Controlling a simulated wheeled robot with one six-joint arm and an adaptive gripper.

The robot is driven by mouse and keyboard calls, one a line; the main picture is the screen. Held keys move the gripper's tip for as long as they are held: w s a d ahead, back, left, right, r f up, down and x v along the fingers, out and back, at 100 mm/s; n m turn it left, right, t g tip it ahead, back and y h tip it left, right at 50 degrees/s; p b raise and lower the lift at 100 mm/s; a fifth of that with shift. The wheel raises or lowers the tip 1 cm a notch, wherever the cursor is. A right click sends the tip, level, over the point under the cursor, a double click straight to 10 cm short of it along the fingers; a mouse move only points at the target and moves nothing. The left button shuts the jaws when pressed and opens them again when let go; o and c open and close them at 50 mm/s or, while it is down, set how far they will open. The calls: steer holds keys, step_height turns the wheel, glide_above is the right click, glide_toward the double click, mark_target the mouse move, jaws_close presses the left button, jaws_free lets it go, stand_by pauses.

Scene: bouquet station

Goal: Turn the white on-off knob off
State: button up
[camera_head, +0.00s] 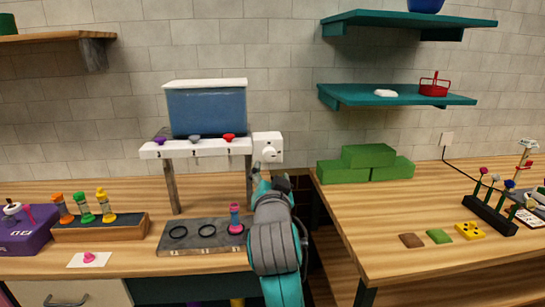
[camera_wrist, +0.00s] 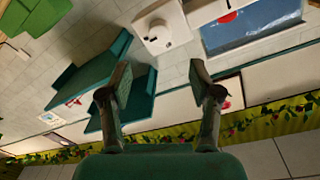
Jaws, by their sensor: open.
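The white on-off knob (camera_head: 269,153) is on a white box (camera_head: 267,138) at the right end of the white tap shelf, below and right of the blue tank. In the wrist view the same knob (camera_wrist: 157,31) shows near the top, on its box. My gripper (camera_head: 262,172) is just below the box in the head view, reaching up toward it. In the wrist view my gripper (camera_wrist: 155,80) is open, its two fingers apart with nothing between them. The knob lies beyond the fingertips, and I see no contact. The knob's exact pointer direction is too small to tell.
The blue tank (camera_head: 208,110) stands over a white shelf with purple, grey and red taps (camera_head: 228,137). A grey tray (camera_head: 205,238) with a pink-blue vial is below. Green blocks (camera_head: 367,157) sit on the right table. Teal shelves (camera_head: 400,95) hang on the wall.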

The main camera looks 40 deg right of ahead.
mark_target(269, 156)
steer(key=x, duration=1)
steer(key=shift+w, duration=0.1)
steer(key=c, duration=1.1)
